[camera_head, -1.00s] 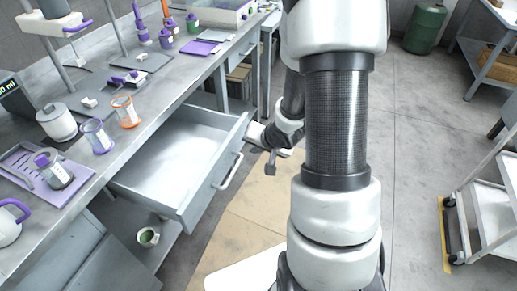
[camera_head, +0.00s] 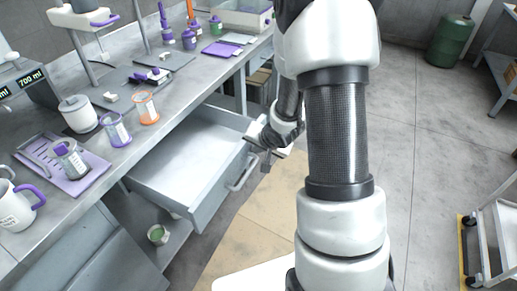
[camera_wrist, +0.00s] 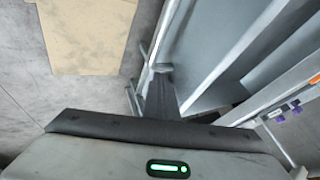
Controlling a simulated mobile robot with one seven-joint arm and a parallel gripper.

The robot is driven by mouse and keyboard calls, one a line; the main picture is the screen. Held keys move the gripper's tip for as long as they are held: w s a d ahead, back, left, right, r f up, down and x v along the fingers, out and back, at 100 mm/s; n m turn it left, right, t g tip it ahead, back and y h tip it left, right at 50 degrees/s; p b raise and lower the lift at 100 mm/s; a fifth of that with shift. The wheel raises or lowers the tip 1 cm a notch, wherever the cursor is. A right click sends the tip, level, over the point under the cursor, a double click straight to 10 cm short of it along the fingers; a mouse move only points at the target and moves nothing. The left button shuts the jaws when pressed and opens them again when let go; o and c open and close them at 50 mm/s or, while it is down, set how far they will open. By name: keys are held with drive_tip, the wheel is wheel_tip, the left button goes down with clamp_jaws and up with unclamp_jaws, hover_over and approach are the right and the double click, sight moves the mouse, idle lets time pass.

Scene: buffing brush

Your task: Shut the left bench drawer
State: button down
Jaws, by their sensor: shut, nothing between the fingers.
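The grey bench drawer (camera_head: 180,165) stands pulled out from under the bench, empty inside, in the head view. Its front panel (camera_head: 215,195) carries a bar handle (camera_head: 243,173). My gripper (camera_head: 266,164) is shut and empty, just outside the drawer front near its far end, beyond the handle. In the wrist view the dark closed fingers (camera_wrist: 160,75) point at the top edge of the drawer front (camera_wrist: 160,45). They look very close to it; I cannot tell whether they touch. The handle (camera_wrist: 133,100) shows just left of the fingers.
The bench top (camera_head: 185,125) holds cups, a mug, a purple tray (camera_head: 85,178) and bottles. A green-filled cup (camera_head: 158,235) stands on the shelf below the drawer. A white cart (camera_head: 495,240) is at right. The floor between is clear.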

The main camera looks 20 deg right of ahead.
drive_tip(key=b, duration=0.5)
hover_over(202, 142)
drive_tip(key=shift+s+d+f, duration=0.1)
drive_tip(key=shift+s+d, duration=0.2)
drive_tip(key=shift+s, duration=0.05)
drive_tip(key=shift+w+a, duration=0.35)
drive_tip(key=shift+w, duration=0.05)
drive_tip(key=shift+d, duration=0.1)
